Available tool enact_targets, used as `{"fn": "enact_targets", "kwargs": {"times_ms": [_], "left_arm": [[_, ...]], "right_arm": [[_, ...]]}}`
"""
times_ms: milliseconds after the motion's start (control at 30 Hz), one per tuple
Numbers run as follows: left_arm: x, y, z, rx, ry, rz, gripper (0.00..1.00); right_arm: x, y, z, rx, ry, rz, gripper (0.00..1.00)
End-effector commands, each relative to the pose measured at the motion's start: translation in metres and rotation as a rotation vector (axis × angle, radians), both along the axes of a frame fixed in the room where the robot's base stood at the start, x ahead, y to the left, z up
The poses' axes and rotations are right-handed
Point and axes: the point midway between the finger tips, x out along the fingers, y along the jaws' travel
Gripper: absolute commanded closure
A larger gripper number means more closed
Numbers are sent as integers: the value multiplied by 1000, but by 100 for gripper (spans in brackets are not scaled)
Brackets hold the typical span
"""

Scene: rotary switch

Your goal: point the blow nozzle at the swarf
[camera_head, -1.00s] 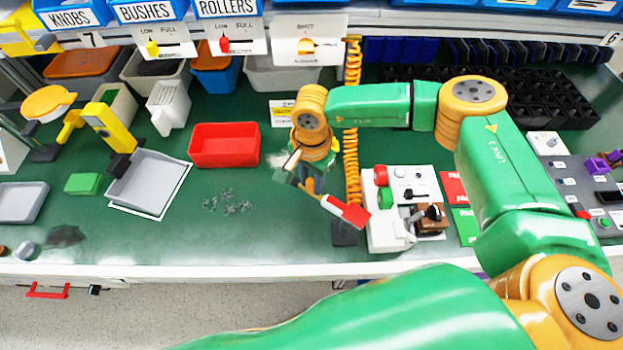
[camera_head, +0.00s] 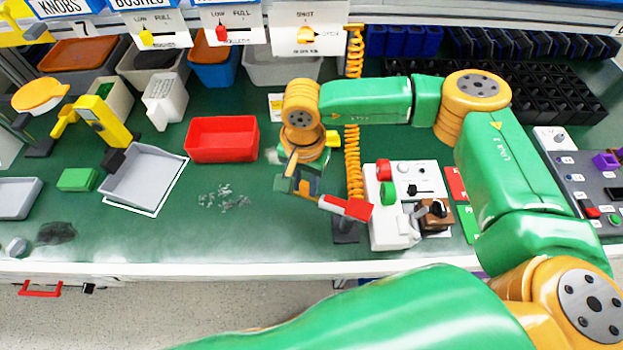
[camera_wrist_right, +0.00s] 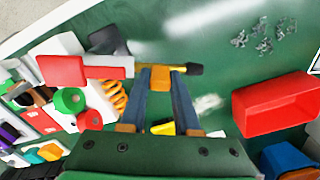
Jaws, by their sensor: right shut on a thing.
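The blow nozzle (camera_head: 345,208) has a red and white handle, which also shows in the right wrist view (camera_wrist_right: 70,70). My right gripper (camera_head: 303,186) is shut on it above the bench. In the right wrist view my right gripper's fingers (camera_wrist_right: 160,78) close around its middle, and its dark tip sticks out to the right. The tip is hard to make out in the head view. The grey swarf (camera_head: 223,198) lies scattered on the green bench, left of the gripper. In the right wrist view the swarf (camera_wrist_right: 265,37) is up and right of the tip. My left gripper is not in view.
A red bin (camera_head: 222,140) stands behind the swarf. A grey tray (camera_head: 145,175) and a green block (camera_head: 77,180) are to its left. An orange coiled hose (camera_head: 353,160) and a white switch box (camera_head: 390,215) are right of my gripper. Bench around the swarf is clear.

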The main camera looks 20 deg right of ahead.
Motion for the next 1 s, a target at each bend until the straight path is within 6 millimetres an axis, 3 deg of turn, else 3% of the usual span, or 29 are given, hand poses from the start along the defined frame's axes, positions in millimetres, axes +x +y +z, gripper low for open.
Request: {"fn": "enact_targets", "kwargs": {"times_ms": [33,100,433,467,500,800,1000], "left_arm": [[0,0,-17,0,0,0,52],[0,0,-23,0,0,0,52],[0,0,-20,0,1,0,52],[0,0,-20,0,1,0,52],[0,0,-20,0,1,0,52],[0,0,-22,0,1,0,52],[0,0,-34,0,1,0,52]], "right_arm": [[-3,5,-9,4,-8,62,100],[-9,9,-6,3,-8,131,100],[-13,10,0,1,-3,171,100],[-13,10,0,1,-3,171,65],[-13,10,-1,1,-3,170,57],[-13,10,1,1,-2,169,57],[-12,11,37,2,-7,169,57]]}}
